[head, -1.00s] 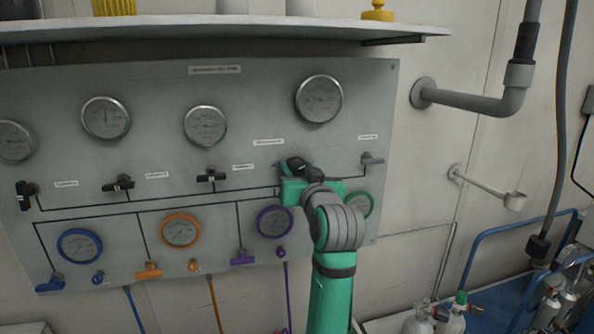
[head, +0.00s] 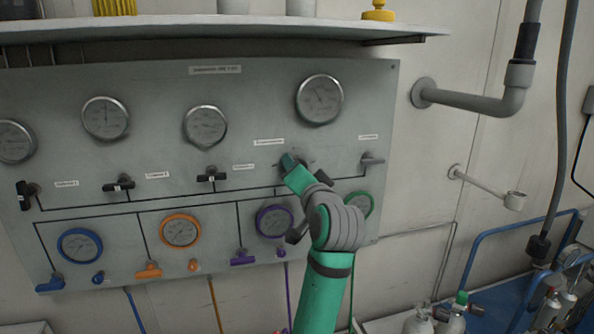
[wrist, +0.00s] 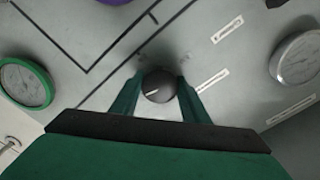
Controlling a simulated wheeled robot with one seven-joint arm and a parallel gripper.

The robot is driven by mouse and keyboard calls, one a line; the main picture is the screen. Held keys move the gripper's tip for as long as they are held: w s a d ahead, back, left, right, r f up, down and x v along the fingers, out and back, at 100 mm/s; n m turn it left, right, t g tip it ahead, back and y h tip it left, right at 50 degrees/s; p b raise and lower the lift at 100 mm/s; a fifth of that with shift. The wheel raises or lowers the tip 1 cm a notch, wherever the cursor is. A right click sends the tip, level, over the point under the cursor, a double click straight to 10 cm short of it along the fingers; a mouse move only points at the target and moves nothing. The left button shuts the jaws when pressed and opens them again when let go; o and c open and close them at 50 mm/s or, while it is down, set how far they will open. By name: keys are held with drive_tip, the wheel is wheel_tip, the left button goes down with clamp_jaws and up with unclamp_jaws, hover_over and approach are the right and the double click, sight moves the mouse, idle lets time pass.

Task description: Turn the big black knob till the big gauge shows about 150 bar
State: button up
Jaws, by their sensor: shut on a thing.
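The big gauge (head: 319,98) is a round pale dial in a metal rim at the panel's upper right in the head view. Its dial is too small to read. Below it, my gripper (head: 292,164) is at the panel, and it hides most of the knob. In the wrist view the big black knob (wrist: 158,88), with a white mark on its face, sits between the two green fingers of my gripper (wrist: 159,82). The fingers are shut on its sides.
The grey panel (head: 75,95) carries several smaller gauges and black valve handles. A purple-rimmed gauge (head: 275,222) and a green-rimmed gauge (head: 360,204) are close below. A shelf (head: 250,28) juts out above.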

drive_tip(key=m, duration=0.6)
idle(0.6)
drive_tip(key=o, duration=1.1)
drive_tip(key=shift+c, duration=0.2)
drive_tip(key=v, duration=1.1)
drive_tip(key=shift+w, duration=0.1)
